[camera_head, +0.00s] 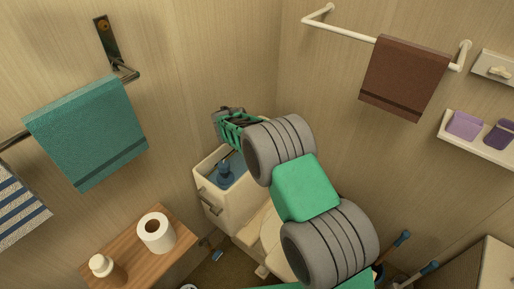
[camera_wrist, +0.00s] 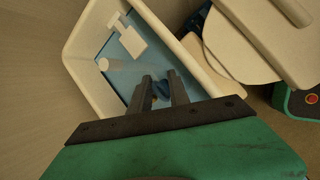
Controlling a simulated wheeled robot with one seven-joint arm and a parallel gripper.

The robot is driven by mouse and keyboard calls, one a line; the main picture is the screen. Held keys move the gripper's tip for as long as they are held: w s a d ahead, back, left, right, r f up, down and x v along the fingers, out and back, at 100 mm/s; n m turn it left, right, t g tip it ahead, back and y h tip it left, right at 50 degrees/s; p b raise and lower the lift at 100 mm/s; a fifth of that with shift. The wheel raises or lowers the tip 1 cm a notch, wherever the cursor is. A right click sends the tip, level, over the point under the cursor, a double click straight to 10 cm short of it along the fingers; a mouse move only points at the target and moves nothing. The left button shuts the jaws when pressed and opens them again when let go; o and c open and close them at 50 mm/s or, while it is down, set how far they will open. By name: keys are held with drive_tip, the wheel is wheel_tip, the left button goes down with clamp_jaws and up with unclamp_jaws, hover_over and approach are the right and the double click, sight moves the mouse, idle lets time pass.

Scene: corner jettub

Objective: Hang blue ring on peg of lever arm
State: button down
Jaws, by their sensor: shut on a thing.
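My gripper (camera_wrist: 161,78) points down into the open cream tank (camera_wrist: 86,52) of a toilet. Its two dark fingers are close together around a small dark blue piece, the blue ring (camera_wrist: 161,88). Its ring shape is mostly hidden by the fingers. In the head view my gripper (camera_head: 230,123) is above the back of the tank (camera_head: 211,205), with its fingertips hidden. A dark blue part (camera_head: 225,175) shows inside the tank.
Inside the tank are a pale block-like part (camera_wrist: 127,38) and a pale tube (camera_wrist: 130,65). The toilet lid (camera_wrist: 245,45) is beside the tank. A wooden shelf (camera_head: 184,238) holds a paper roll (camera_head: 156,233).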

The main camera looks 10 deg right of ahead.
drive_tip(key=shift+f, duration=0.6)
drive_tip(key=shift+w+a, duration=0.85)
drive_tip(key=shift+a, duration=0.1)
drive_tip(key=shift+w+a+r, duration=0.2)
drive_tip(key=shift+w+a, duration=0.2)
drive_tip(key=shift+w, duration=0.05)
drive_tip(key=shift+w+a+f+b, duration=0.15)
drive_tip(key=shift+w+a+b, duration=0.05)
drive_tip(key=shift+a+b, duration=0.1)
drive_tip(key=c, duration=1.4)
unclamp_jaws()
drive_tip(key=shift+w+a+f, duration=0.2)
drive_tip(key=shift+w+a, duration=0.05)
drive_tip(key=shift+a, duration=0.05)
drive_tip(key=shift+c, duration=0.2)
drive_tip(key=o, duration=0.3)
drive_tip(key=shift+s+d, duration=0.1)
drive_tip(key=shift+d, duration=0.1)
drive_tip(key=shift+d+f, duration=0.1)
drive_tip(key=shift+d, duration=0.1)
